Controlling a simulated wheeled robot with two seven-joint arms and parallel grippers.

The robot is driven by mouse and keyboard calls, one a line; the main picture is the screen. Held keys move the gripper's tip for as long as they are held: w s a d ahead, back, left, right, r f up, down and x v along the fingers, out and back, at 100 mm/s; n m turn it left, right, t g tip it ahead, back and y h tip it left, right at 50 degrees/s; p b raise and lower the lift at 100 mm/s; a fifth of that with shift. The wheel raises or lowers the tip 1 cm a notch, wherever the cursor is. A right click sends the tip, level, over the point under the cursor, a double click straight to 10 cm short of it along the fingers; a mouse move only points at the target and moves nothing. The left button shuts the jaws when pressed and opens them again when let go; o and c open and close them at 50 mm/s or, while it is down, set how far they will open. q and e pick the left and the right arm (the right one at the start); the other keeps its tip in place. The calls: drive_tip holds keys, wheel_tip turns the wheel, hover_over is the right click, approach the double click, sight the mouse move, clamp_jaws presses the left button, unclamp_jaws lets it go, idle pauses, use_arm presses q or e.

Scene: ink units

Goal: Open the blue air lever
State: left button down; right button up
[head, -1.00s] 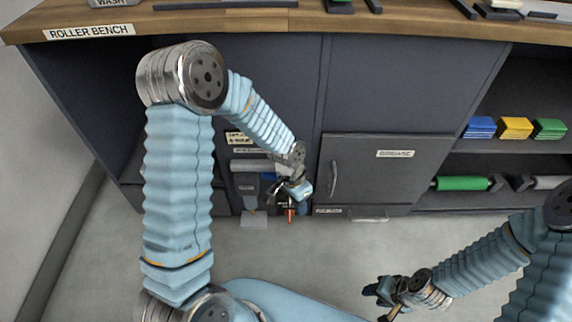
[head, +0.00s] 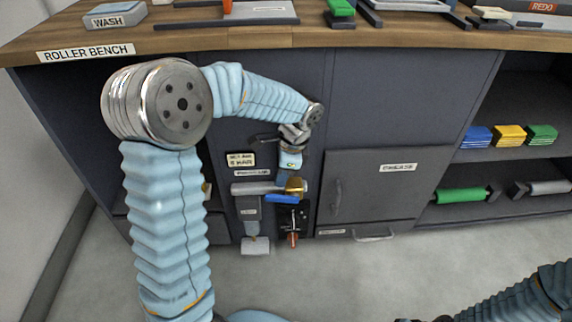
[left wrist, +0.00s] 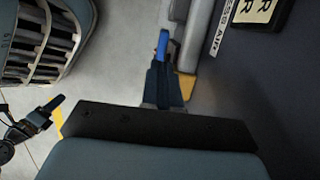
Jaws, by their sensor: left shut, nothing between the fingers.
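The blue air lever (head: 282,198) lies roughly horizontal just below a grey cylinder (head: 256,188) on the bench front. In the left wrist view the blue lever (left wrist: 162,47) shows just beyond my fingertips, beside the grey cylinder. My left gripper (head: 291,176) points down over the lever's right part, near a brass fitting (head: 295,187). In the left wrist view my left gripper (left wrist: 162,68) is shut and empty; I cannot tell whether it touches the lever. Only dark bits of my right gripper (head: 425,320) show at the bottom edge of the head view.
A grease door (head: 375,190) with a handle stands right of the lever. A copper-tipped part (head: 293,238) hangs below it. Labels (head: 240,159) sit above the cylinder. The bench top (head: 205,40) overhangs. The shelf at right holds coloured blocks (head: 508,136) and rollers.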

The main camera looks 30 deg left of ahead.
sight(273, 196)
use_arm(q)
drive_tip(key=x, duration=0.5)
drive_tip(key=shift+b, duration=0.35)
drive_tip(key=shift+s+a+f+t+h, duration=0.25)
drive_tip(key=shift+a+f+t+h, duration=0.1)
drive_tip(key=shift+h, duration=0.15)
drive_tip(key=shift+a+f, duration=0.1)
drive_tip(key=shift+f, duration=0.15)
drive_tip(key=shift+r, duration=0.15)
drive_tip(key=shift+r+p, duration=0.6)
drive_tip(key=shift+r, duration=0.1)
